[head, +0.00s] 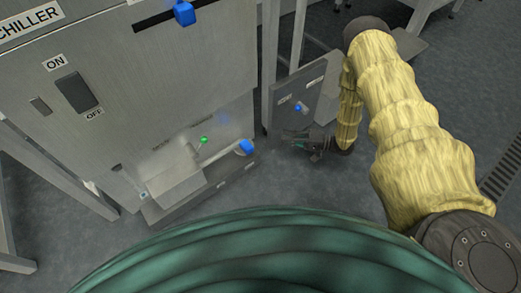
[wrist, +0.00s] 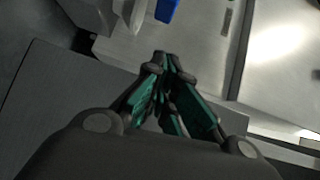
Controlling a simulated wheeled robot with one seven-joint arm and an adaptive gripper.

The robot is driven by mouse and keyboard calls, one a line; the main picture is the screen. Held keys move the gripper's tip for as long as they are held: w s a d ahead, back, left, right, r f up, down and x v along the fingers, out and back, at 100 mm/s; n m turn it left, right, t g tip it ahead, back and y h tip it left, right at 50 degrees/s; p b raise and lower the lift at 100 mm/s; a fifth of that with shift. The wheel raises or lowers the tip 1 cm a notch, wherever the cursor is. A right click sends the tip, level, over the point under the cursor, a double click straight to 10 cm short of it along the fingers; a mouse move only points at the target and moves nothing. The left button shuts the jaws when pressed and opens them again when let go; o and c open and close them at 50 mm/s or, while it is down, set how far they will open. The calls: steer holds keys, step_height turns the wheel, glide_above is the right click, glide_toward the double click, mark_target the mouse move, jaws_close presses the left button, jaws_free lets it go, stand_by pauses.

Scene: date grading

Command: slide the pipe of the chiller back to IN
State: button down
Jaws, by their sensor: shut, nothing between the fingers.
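The chiller (head: 190,80) is a grey metal cabinet at the left of the head view. Low on its front, a pale pipe (head: 225,153) ends in a blue cap (head: 247,147) pointing right. In the wrist view a blue part (wrist: 166,10), seemingly that cap, shows at the top edge beside a whitish part. My gripper (head: 290,137) is to the right of the blue cap, apart from it, with its fingers towards the chiller. Its fingertips (wrist: 163,62) meet and hold nothing. The small labels near the pipe are too blurred to read.
A thin green-tipped lever (head: 204,139) stands close by the pipe. Above are an ON/OFF switch (head: 76,92) and a slot with a blue knob (head: 184,13). A grey panel with a small blue knob (head: 298,107) stands just behind my gripper. Bare floor lies below it.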

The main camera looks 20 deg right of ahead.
step_height(320, 180, down, 2)
steer(key=d+g+y+b, duration=0.1)
steer(key=d+b, duration=0.1)
steer(key=b, duration=0.5)
glide_toward(247, 141)
steer(key=w+a+f, duration=0.2)
steer(key=w+a, duration=0.1)
steer(key=shift+a+r, duration=0.25)
steer(key=shift+a, duration=0.15)
steer(key=shift+a, duration=0.2)
steer(key=s+a+p, duration=0.5)
steer(key=a, duration=0.9)
steer(key=shift+s+a+p, duration=0.2)
steer(key=shift+a+p, duration=0.1)
steer(key=shift+a, duration=0.1)
